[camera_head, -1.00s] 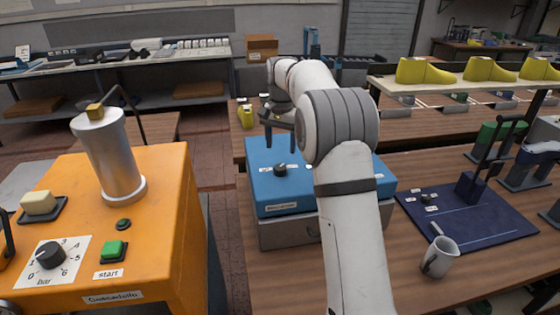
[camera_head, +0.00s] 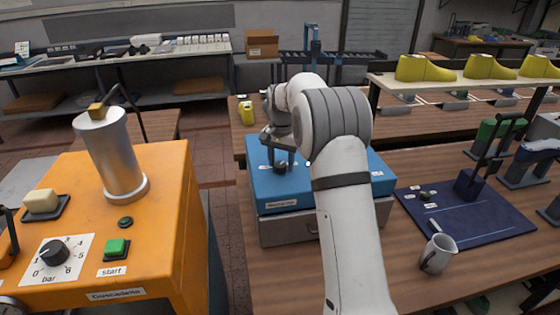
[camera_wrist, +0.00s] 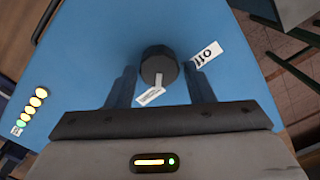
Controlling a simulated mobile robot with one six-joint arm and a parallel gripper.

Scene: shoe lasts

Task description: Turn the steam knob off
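The black round knob (camera_wrist: 159,65) stands on top of the blue box (camera_wrist: 85,60). Its pale pointer mark aims at a small white label (camera_wrist: 150,96) on the near side. A second white label (camera_wrist: 205,53), its text upside down to me, lies right of the knob. My gripper (camera_wrist: 160,75) is open, one finger on each side of the knob, with a narrow gap visible on each side. In the head view my gripper (camera_head: 279,160) reaches down over the blue box (camera_head: 268,192), and the knob (camera_head: 281,167) shows partly between the fingers.
An orange machine (camera_head: 165,220) with another black knob (camera_head: 54,251) stands at left.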

